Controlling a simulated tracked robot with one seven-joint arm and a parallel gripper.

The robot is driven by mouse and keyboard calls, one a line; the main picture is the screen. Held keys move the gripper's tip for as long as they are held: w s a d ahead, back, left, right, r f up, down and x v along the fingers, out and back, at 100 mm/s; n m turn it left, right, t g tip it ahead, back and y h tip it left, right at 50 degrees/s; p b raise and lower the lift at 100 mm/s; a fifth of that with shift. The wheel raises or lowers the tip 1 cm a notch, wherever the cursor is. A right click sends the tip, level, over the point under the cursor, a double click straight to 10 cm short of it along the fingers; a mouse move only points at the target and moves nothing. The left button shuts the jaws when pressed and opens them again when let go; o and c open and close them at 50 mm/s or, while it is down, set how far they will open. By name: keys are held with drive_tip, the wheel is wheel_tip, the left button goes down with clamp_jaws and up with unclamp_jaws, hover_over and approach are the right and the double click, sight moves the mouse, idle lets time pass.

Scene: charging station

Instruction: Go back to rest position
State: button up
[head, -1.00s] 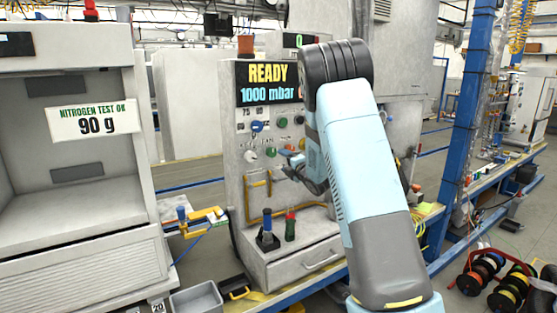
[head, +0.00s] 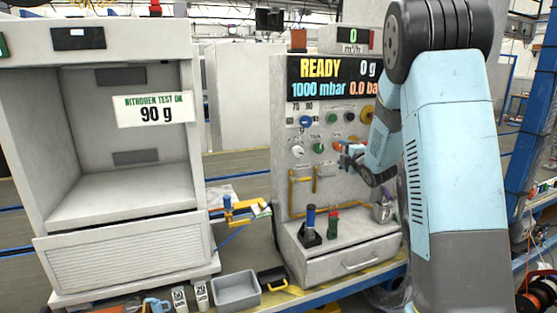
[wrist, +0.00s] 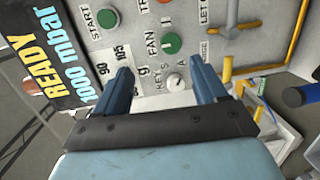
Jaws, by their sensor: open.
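My gripper (wrist: 165,85) is open and empty in the wrist view, its two blue fingers apart in front of the charging panel. In the head view my gripper (head: 345,158) is small and partly hidden by its own wrist, close to the panel's right side. The charging station (head: 283,150) has a screen (head: 335,78) reading READY, 0 g and 1000 mbar. My arm covers the station's right edge in the head view.
A grey cabinet (head: 122,255) marked "Nitrogen test OK 90 g" stands at the left. A blue-handled tool (head: 310,222) and a red-and-green one (head: 333,222) stand on the station's ledge.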

drive_tip(key=s+r+m+g+h, duration=0.1)
drive_tip(key=s+r+m+g, duration=0.1)
drive_tip(key=s+r+m, duration=0.3)
drive_tip(key=s+d+r+m+g+h, duration=0.1)
drive_tip(key=s+m+h, duration=0.15)
drive_tip(key=s, duration=0.55)
drive_tip(key=s+r+m+g+h, duration=0.1)
drive_tip(key=s+r+m+g, duration=0.1)
drive_tip(key=s+r+m, duration=0.3)
drive_tip(key=s+a+f+m+g, duration=0.1)
drive_tip(key=s+a+m+g, duration=0.1)
drive_tip(key=s, duration=0.8)
drive_tip(key=s+a+f+m+g+y, duration=0.1)
drive_tip(key=s+a+f+m+g, duration=0.1)
drive_tip(key=s, duration=0.8)
drive_tip(key=s+a+f+m+g, duration=0.1)
drive_tip(key=s+m, duration=0.3)
drive_tip(key=s, duration=0.6)
drive_tip(key=shift+s+a+f+g, duration=0.25)
drive_tip(key=shift+a+g, duration=0.25)
